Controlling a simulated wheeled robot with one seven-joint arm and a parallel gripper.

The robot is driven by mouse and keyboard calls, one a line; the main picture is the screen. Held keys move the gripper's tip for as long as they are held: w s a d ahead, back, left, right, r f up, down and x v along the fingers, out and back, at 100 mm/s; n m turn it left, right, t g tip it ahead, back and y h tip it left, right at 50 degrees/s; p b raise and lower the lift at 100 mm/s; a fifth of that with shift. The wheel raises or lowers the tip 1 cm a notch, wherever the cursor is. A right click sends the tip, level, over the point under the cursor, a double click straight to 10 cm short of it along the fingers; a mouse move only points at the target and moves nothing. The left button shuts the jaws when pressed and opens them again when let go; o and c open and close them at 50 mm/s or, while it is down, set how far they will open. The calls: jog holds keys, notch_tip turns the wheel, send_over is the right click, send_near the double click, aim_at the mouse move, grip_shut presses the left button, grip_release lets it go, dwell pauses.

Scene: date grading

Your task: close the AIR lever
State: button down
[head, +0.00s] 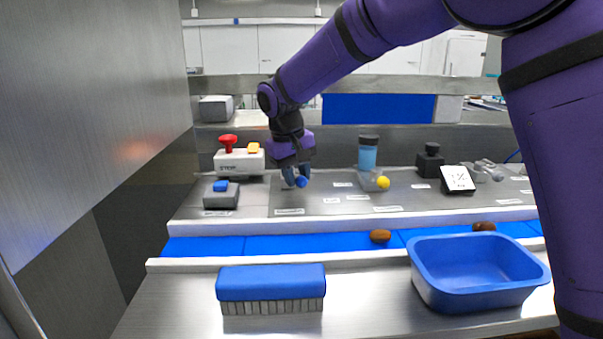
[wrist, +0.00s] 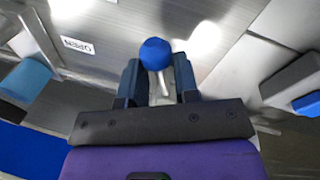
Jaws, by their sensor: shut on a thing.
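A lever with a round blue knob (head: 301,181) stands on the sloped steel panel, left of its middle. My gripper (head: 291,172) is over it, pointing down. In the wrist view the blue knob (wrist: 155,53) sits between and just beyond the two dark fingers of my gripper (wrist: 158,78). The fingers are shut on the lever's thin pale stem below the knob. A label reading OPEN (wrist: 77,45) lies on the panel to the left in the wrist view. The lever's base is mostly hidden by my gripper, and I cannot read an AIR label.
A STOP box with a red button (head: 228,142) and a grey block with a blue button (head: 221,187) stand left. A yellow-knobbed lever (head: 383,182) and a blue bottle (head: 367,156) stand right. In front are a blue belt (head: 280,244), a brush (head: 270,283) and a blue tub (head: 432,290).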

jog(key=a+m, duration=0.1)
jog(key=m, duration=0.1)
jog(key=a+m, duration=0.1)
jog(key=m, duration=0.1)
jog(key=shift+s+m+g, duration=0.15)
jog(key=shift+m+g, duration=0.15)
jog(key=shift+g, duration=0.1)
jog(key=shift+a, duration=0.1)
jog(key=c, duration=0.9)
grip_release()
jog(key=shift+o, duration=0.2)
jog(key=shift+r, duration=0.1)
notch_tip(320, 180, up, 10)
jog(key=a, duration=0.2)
jog(key=shift+r, duration=0.25)
jog(key=shift+a, duration=0.1)
